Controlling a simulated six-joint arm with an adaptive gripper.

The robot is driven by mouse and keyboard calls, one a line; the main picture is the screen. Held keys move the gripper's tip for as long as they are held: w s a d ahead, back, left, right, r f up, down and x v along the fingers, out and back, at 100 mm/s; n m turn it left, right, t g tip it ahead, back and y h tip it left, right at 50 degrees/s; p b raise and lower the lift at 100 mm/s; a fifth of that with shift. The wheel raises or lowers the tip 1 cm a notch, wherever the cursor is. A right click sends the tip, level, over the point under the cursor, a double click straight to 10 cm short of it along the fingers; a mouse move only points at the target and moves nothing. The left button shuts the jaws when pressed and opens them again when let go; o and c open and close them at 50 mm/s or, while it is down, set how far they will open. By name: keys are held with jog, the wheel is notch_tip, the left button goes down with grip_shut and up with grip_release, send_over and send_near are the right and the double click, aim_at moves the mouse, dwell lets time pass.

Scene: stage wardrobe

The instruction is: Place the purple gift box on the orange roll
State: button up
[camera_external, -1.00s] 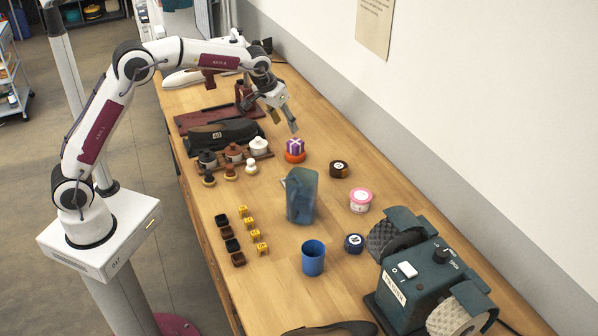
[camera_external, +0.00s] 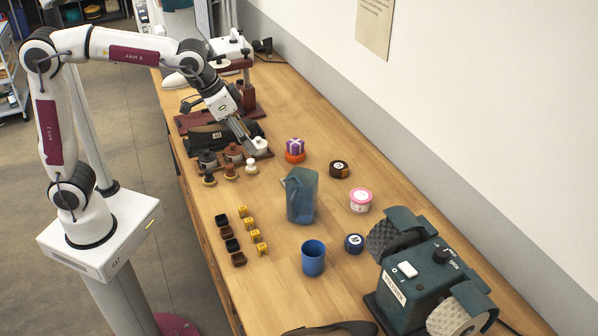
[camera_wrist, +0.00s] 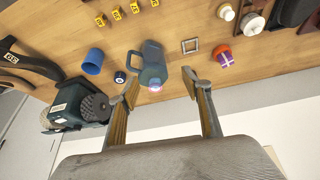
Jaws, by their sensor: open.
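The purple gift box (camera_external: 295,146) with pale ribbon rests on top of the orange roll (camera_external: 295,157), on the bench right of the row of knobbed pots. In the wrist view the purple box (camera_wrist: 227,60) and the orange roll (camera_wrist: 221,49) show together at the upper right, outside my fingers. My gripper (camera_external: 253,149) is to the left of the box and apart from it, above the white-knobbed pot. In the wrist view my gripper (camera_wrist: 161,80) has its two fingers spread wide, with nothing held between them.
A blue-grey jug (camera_external: 302,195), blue cup (camera_external: 313,257), pink-lidded jar (camera_external: 360,201) and dark brown roll (camera_external: 339,169) stand nearby. A green grinding machine (camera_external: 425,280) is at the front right. Knobbed pots (camera_external: 233,153) stand close below my gripper. The bench beyond the box is clear.

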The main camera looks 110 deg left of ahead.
jog(key=s+d+r+m+t+h, duration=0.15)
jog(key=s+d, duration=0.25)
jog(key=d, duration=0.4)
jog(key=s+d+f+m, duration=0.1)
jog(key=s+d+m, duration=0.2)
jog(key=s+d, duration=0.35)
jog(key=s+d+f+m+h, duration=0.1)
jog(key=s+d+f+m, duration=0.2)
jog(key=s+d, duration=0.7)
jog(key=shift+d+f, duration=0.7)
jog(key=shift+f, duration=0.05)
